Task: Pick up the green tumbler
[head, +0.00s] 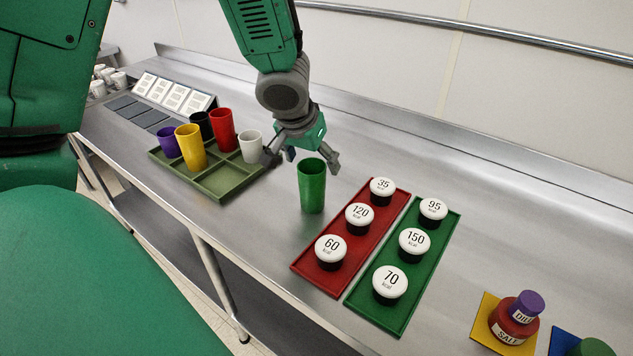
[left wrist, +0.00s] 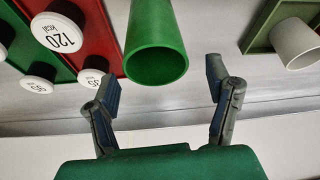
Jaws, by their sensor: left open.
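The green tumbler (head: 312,186) stands upright on the steel counter, between the olive divided tray and the red tray. My left gripper (head: 303,164) is open just behind and above the tumbler's rim, its fingers spread to either side. In the left wrist view the tumbler (left wrist: 156,50) shows its open mouth, centred ahead of the two fingers of my left gripper (left wrist: 163,88). No finger clearly touches it. My right gripper is not in view.
The olive tray (head: 222,190) holds purple, yellow, black, red and white cups at left. A red tray (head: 313,277) and a green tray (head: 372,315) hold white-lidded jars at right. Stacked labelled lids stand on a yellow mat (head: 487,312). A wall and rail run behind.

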